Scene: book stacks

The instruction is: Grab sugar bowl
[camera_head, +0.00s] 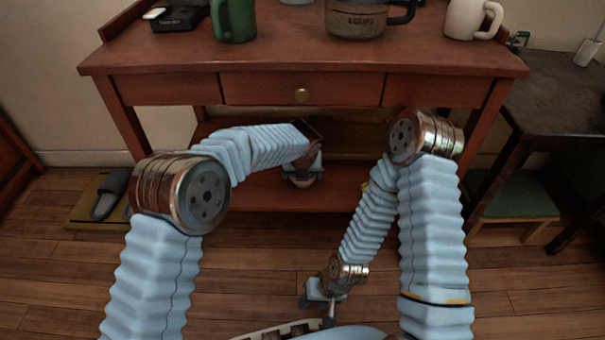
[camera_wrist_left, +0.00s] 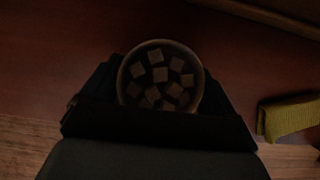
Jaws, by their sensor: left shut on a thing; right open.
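The sugar bowl (camera_wrist_left: 124,84) is a round brown bowl filled with several brown sugar cubes, seen from above in the left wrist view. My left gripper (camera_wrist_left: 160,82) is shut on it, with one dark finger on each side of the bowl. In the head view my left gripper (camera_head: 302,174) reaches in over the table's lower shelf, and the bowl is mostly hidden there. My right gripper (camera_head: 322,296) is open and empty, low in front of the table near my base.
The wooden table (camera_head: 350,53) has its top above my left gripper. On it stand a green mug (camera_head: 234,20), a pot (camera_head: 354,20) and a cream mug (camera_head: 468,18). The lower shelf (camera_head: 240,192) is wide. A yellow-green cloth-like thing (camera_wrist_left: 290,117) lies right of the bowl. A stool (camera_head: 517,205) stands right.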

